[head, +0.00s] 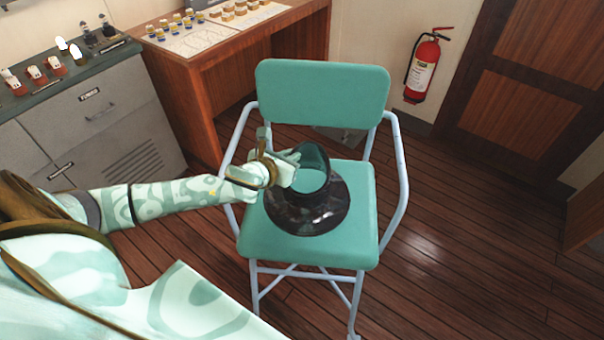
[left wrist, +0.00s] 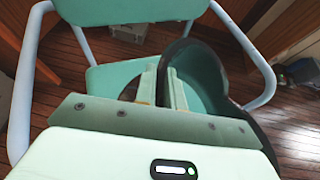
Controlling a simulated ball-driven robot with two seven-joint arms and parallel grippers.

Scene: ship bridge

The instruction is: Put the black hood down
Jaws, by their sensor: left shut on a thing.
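The black hood (head: 318,206) is a glossy dark, flared, ring-like piece with a raised upright collar. It is over the seat of the teal chair (head: 258,237); I cannot tell whether it rests on the seat or hangs just above it. My left gripper (head: 290,169) reaches in from the left and is shut on the hood's collar at its left side. In the left wrist view the two fingers (left wrist: 163,85) pinch the hood's dark wall (left wrist: 213,62), and teal shows through the opening. My right gripper is not in view.
The chair's pale blue armrests stand on both sides of the seat. A wooden desk (head: 190,72) with small items and a grey cabinet (head: 100,112) are at the left. A red fire extinguisher (head: 423,68) hangs on the back wall. The wooden floor at the right is clear.

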